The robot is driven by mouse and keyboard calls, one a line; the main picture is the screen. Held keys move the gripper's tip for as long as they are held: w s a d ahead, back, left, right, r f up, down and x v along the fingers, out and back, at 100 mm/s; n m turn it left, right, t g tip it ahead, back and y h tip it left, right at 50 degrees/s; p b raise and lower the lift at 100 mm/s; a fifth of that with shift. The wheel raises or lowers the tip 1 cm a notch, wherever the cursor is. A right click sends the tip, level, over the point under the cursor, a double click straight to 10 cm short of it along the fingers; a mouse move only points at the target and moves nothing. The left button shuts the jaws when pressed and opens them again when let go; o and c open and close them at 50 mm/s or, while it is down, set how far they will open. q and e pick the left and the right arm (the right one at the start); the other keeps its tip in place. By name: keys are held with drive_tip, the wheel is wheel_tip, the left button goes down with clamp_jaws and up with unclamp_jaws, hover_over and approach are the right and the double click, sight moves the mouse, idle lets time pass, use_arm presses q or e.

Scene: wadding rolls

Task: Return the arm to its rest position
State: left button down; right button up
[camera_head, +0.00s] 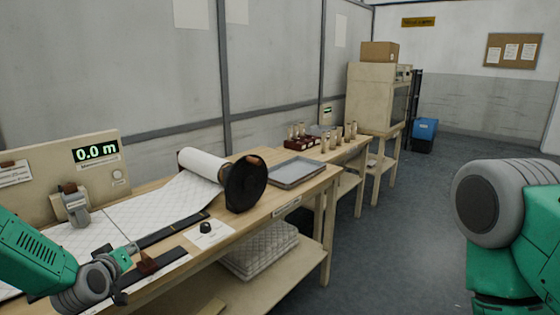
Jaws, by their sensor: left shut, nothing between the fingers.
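My left gripper (120,297) is at the lower left, at the end of a green arm, low over the near edge of the workbench. It looks shut, and I see nothing held in it. A small brown piece (148,262) shows right beside it, over the bench edge. My right arm shows as a large grey and green link at the right edge; its gripper is outside the picture.
The wooden bench (262,208) carries a white wadding roll (203,164) with a dark end disc, its sheet spread leftward. A grey tray (298,172) lies beyond. A meter panel (62,172) reads 0.0 m. Open grey floor (395,230) lies right of the bench.

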use_arm(q)
drive_tip(key=s+d+f+m+g+h+b, duration=0.15)
drive_tip(key=s+d+f+g, duration=0.35)
drive_tip(key=s+f, duration=0.5)
drive_tip(key=s+d+f+m+g+h+b, duration=0.1)
drive_tip(key=s+d+f+m+g, duration=0.15)
drive_tip(key=s+d+f, duration=0.55)
use_arm(e)
drive_tip(key=f+b, duration=0.1)
drive_tip(key=f, duration=0.1)
drive_tip(key=f+b, duration=0.1)
drive_tip(key=f, duration=0.2)
drive_tip(key=shift+w+a+f+b, duration=0.2)
drive_tip(key=shift+b, duration=0.2)
drive_tip(key=shift+c, duration=0.7)
use_arm(q)
drive_tip(key=s+a+f+m+g, duration=0.1)
drive_tip(key=s+f+g, duration=0.2)
drive_tip(key=s, duration=1)
drive_tip(key=s+a+f+m+g+y, duration=0.1)
drive_tip(key=s+f+m+g, duration=0.1)
drive_tip(key=s, duration=1.2)
drive_tip(key=shift+a+f+g, duration=0.4)
drive_tip(key=shift+f+g, duration=0.15)
drive_tip(key=shift+f, duration=0.3)
